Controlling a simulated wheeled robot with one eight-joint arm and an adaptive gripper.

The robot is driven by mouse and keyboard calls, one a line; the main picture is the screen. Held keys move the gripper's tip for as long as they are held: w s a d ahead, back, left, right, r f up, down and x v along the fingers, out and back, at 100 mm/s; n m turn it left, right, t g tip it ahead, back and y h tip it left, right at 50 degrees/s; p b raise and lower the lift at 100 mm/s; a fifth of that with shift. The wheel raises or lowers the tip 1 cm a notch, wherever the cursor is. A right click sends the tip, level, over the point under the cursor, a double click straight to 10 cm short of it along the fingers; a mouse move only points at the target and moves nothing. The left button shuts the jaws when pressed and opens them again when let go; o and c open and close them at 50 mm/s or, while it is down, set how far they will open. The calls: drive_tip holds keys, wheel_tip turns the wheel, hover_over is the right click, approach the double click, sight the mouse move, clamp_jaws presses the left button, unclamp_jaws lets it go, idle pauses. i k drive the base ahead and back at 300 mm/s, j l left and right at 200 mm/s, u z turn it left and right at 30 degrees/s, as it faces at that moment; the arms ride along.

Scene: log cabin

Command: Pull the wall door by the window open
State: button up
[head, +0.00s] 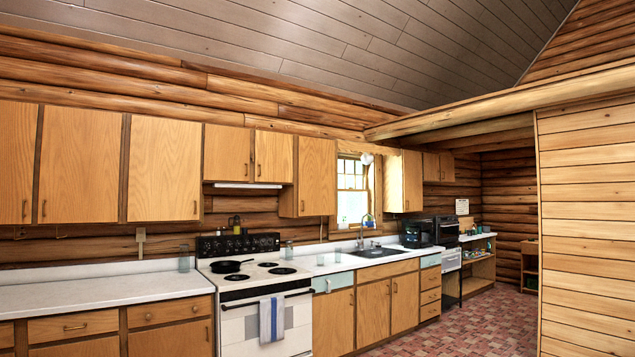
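A tall wooden wall cabinet door (317,177) hangs just left of the window (352,190) in the head view. It looks shut, flush with its cabinet. Another wall cabinet door (413,181) is just right of the window and also looks shut. I cannot tell from the picture which of the two the task means. Handles on both are too small to make out clearly. My gripper is not in view.
A white stove (262,325) with a black pan (231,266) and a hanging towel (272,318) stands left of the sink (380,252). The counter (95,292) and base cabinets run along the wall. Tiled floor (475,325) is clear at right, beside a log partition (587,230).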

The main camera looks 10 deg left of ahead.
sight(316, 156)
drive_tip(key=i+u, duration=0.3)
drive_tip(key=i, duration=4.8)
